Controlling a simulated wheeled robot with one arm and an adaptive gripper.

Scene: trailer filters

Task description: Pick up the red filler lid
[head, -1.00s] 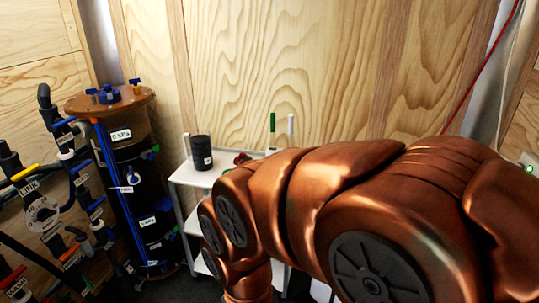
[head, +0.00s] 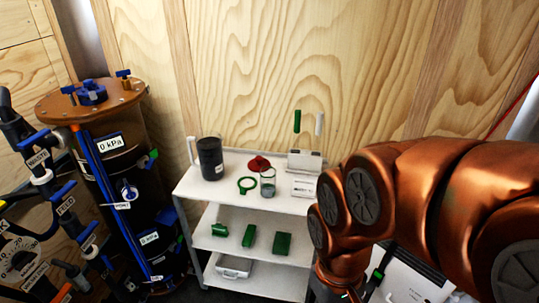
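The red filler lid (head: 259,163) lies on the top shelf of the white trolley (head: 283,205), toward the back middle. It is a small red disc with a raised centre. Its near right edge lies close behind a clear cup (head: 267,184). My copper arm comes in from the right and bends down at the trolley's right side, apart from the lid. My gripper does not show clearly; the arm's lower end runs out of the bottom of the picture.
Green blocks (head: 249,236) lie on the middle shelf. A tall filter column (head: 130,150) with pipes stands left.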

